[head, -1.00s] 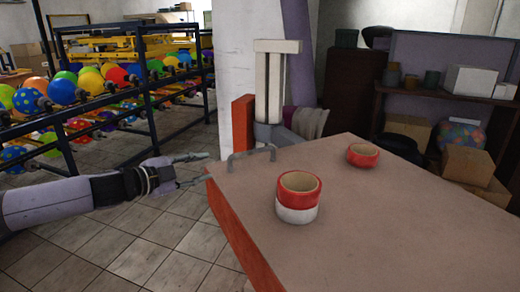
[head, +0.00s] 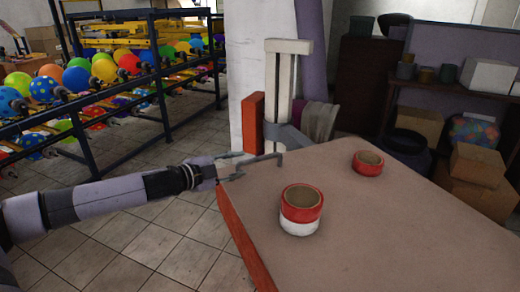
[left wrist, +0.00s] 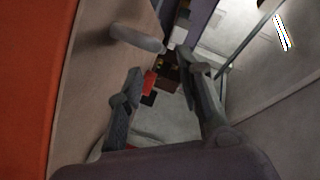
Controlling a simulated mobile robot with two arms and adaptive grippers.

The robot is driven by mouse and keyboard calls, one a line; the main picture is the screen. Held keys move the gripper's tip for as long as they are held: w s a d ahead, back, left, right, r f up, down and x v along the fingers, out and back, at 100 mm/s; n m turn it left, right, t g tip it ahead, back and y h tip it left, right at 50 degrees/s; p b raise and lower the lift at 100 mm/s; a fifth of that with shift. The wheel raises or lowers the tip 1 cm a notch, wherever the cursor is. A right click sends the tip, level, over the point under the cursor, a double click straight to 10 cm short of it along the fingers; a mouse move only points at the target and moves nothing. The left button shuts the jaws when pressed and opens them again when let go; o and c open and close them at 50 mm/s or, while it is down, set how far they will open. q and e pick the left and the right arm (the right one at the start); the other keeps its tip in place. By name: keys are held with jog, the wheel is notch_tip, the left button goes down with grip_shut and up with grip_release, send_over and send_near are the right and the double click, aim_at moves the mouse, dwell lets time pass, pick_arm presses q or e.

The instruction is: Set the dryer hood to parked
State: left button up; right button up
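A pale T-shaped upright (head: 277,95) with a grey bracket (head: 286,136) stands behind the table's far-left corner; I cannot tell for sure that it is the dryer hood. A grey bar handle (head: 263,159) rises at that corner. My left gripper (head: 240,165) reaches in from the left, its fingertips at the handle's left end in the head view; contact cannot be made out. In the left wrist view my left gripper (left wrist: 160,68) has its fingers apart with nothing between them. A grey rounded bar (left wrist: 137,39) lies beyond the left finger. My right gripper is not in view.
A brown-topped table (head: 390,235) with an orange side (head: 243,238) fills the right. A red-and-white roll (head: 300,222) and a red roll (head: 368,168) stand on it. A dark rack of balloons (head: 145,100) is at left. Tiled floor (head: 150,240) is free between.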

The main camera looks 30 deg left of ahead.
aim_at(255, 160)
pick_arm(q)
jog(key=p+x, duration=0.3)
jog(key=x, duration=0.7)
jog(key=shift+s, duration=0.1)
jog(key=shift+c, duration=0.2)
grip_shut()
dwell(0.4)
